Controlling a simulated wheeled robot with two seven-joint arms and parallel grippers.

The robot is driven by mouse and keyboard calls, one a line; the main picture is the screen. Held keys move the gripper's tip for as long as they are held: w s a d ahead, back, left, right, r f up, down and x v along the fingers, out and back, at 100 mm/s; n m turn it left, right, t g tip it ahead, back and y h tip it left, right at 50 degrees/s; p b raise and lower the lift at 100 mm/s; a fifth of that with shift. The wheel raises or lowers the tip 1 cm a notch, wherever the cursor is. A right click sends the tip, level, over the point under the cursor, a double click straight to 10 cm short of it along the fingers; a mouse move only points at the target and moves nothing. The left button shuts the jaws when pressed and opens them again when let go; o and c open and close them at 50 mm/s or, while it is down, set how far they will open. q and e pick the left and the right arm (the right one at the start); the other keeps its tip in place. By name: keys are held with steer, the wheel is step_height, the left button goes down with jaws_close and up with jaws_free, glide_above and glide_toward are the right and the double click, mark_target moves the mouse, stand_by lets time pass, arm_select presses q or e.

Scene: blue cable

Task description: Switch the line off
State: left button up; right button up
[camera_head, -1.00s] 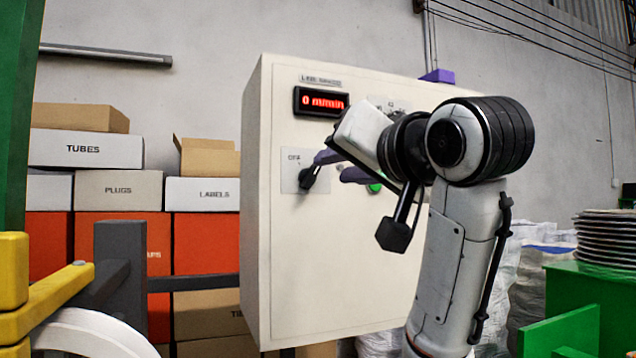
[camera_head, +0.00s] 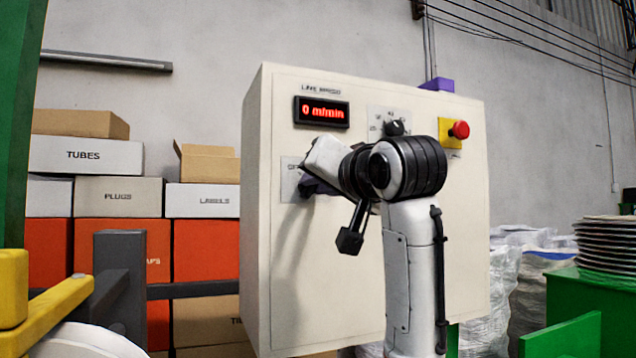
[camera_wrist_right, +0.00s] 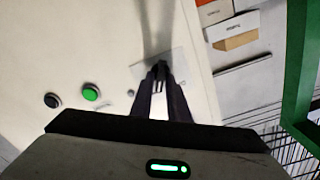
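The off switch (camera_wrist_right: 160,68) is a dark rotary handle on a light plate on the cream control cabinet (camera_head: 330,290). In the head view my right gripper (camera_head: 306,188) covers the handle and most of the plate; part of the "OFF" lettering shows. In the right wrist view the dark fingers (camera_wrist_right: 161,78) lie on both sides of the handle with only a narrow gap, and look shut on it. The handle's exact angle is hard to tell. The red display (camera_head: 322,111) reads 0 m/min. My left gripper is not in view.
A black speed knob (camera_head: 396,128) and a red emergency button (camera_head: 459,130) on a yellow plate sit to the right. The wrist view shows a green button (camera_wrist_right: 91,92) and a black button (camera_wrist_right: 53,100). Boxes (camera_head: 105,154) stand left, stacked plates (camera_head: 604,243) right.

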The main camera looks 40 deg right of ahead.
jaws_close()
steer(key=shift+n, duration=0.4)
steer(key=shift+a+n+p, duration=0.15)
steer(key=shift+n+p, duration=1.25)
steer(key=shift+n, duration=1.4)
steer(key=shift+a+n+p, duration=0.1)
steer(key=shift+n+p, duration=1.25)
steer(key=shift+n, duration=1.45)
steer(key=shift+o, duration=2.2)
jaws_free()
